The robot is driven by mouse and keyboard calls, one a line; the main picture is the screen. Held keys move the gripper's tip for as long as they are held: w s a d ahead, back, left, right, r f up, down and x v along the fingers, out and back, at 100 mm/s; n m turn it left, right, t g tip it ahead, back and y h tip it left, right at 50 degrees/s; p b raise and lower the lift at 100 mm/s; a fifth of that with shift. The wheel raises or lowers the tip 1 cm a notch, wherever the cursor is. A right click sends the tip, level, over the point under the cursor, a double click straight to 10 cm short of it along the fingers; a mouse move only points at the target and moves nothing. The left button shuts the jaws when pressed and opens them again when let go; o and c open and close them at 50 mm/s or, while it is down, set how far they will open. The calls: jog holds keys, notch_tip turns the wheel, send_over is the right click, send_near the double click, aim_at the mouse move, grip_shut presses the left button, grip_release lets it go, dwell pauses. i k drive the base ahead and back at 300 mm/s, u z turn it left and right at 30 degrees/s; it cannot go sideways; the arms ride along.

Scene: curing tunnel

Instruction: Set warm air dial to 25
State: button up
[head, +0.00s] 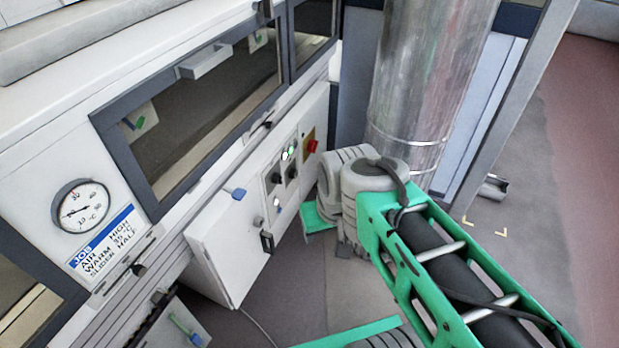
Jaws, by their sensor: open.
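A small control panel (268,200) on the white machine's front holds dark knobs (276,178), a lit green button (290,153) and a red switch on a yellow plate (310,143). I cannot tell which knob is the warm air dial, and their markings are too small to read. A round gauge (80,206) marked °C is at the left, its needle pointing to the lower left. My green and grey arm reaches in from the lower right, its grey joint just right of the panel. My gripper's fingers do not show.
A job card (104,244) lists air high, a warm setting in °C that is hard to read, and slider half. A large metal duct (425,80) rises behind my arm.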

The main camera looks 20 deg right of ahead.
aim_at(293, 173)
jog(key=u, duration=0.05)
jog(key=k, duration=0.5)
jog(key=z, duration=1.35)
jog(key=i, duration=1.25)
jog(key=u, duration=1.75)
